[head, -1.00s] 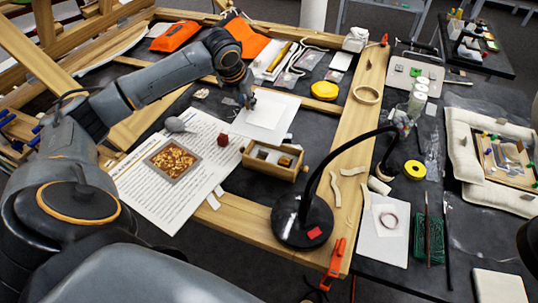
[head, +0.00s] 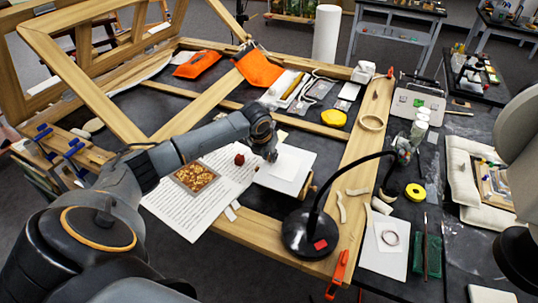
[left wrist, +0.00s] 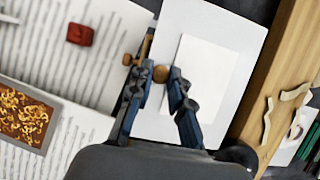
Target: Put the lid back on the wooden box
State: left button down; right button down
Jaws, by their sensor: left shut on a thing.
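My left gripper (head: 272,157) is shut on a small round wooden knob (left wrist: 160,73) at the left edge of a large white board (head: 275,182) with a smaller white rectangle on it. The knob appears to belong to the lid; I cannot tell whether the board is the lid or a sheet moving with it. The board also shows in the left wrist view (left wrist: 235,28). It covers most of the wooden box, whose right end (head: 310,184) shows beside it. A wooden edge (left wrist: 143,46) shows by the left finger. Contact between board and box cannot be told.
A red cube (head: 239,159), a printed sheet (head: 185,217) and a framed gilt piece (head: 195,177) lie left of the board. A black lamp (head: 308,233) stands close at the right front. A wooden beam (head: 362,147) runs along the right.

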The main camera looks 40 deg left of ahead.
pick_arm(q)
jog(key=shift+w+f, duration=0.1)
jog(key=shift+f, duration=0.9)
jog(key=c, duration=1.2)
grip_release()
jog(key=shift+r, duration=0.2)
jog(key=b+v, duration=0.2)
jog(key=v, duration=1)
jog(key=shift+a+r, duration=0.1)
jog(key=shift+r, duration=0.25)
pick_arm(e)
jog(key=shift+s+d+f, duration=0.1)
jog(key=shift+d+f, duration=0.05)
jog(key=shift+f, duration=0.3)
jog(key=shift+s+d+f, duration=0.1)
jog(key=shift+d+f, duration=0.05)
jog(key=shift+f, duration=0.3)
